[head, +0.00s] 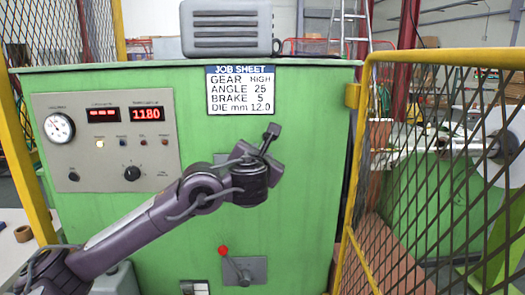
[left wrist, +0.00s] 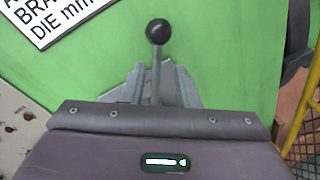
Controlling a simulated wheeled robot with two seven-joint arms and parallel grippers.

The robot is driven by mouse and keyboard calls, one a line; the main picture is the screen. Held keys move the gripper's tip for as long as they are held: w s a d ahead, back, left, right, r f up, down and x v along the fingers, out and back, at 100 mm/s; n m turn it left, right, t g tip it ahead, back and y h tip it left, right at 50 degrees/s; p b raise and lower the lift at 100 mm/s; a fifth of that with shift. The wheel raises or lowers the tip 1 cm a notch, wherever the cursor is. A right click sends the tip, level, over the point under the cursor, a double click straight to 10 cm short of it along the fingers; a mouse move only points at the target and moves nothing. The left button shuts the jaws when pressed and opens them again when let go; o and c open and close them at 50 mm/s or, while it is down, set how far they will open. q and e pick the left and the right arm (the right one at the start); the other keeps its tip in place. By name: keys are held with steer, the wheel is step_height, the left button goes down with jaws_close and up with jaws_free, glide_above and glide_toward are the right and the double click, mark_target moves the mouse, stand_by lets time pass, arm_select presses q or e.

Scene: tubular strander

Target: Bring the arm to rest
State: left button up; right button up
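My left arm comes in from the left in the head view, bent at the elbow. Its left gripper (head: 268,142) is raised in front of the green cabinet (head: 110,78), below the job sheet (head: 240,90). I cannot tell whether the gripper touches the lever. My right gripper is in neither view.
A control panel (head: 107,110) with a gauge, red displays and knobs is on the cabinet at left. A red-knobbed lever (head: 224,251) sits low on the cabinet. A yellow mesh guard (head: 358,150) stands at right, and another yellow post (head: 28,175) is at left.

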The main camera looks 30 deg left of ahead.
arm_select(q)
steer(key=shift+s+d, duration=0.2)
steer(key=shift+s, duration=0.3)
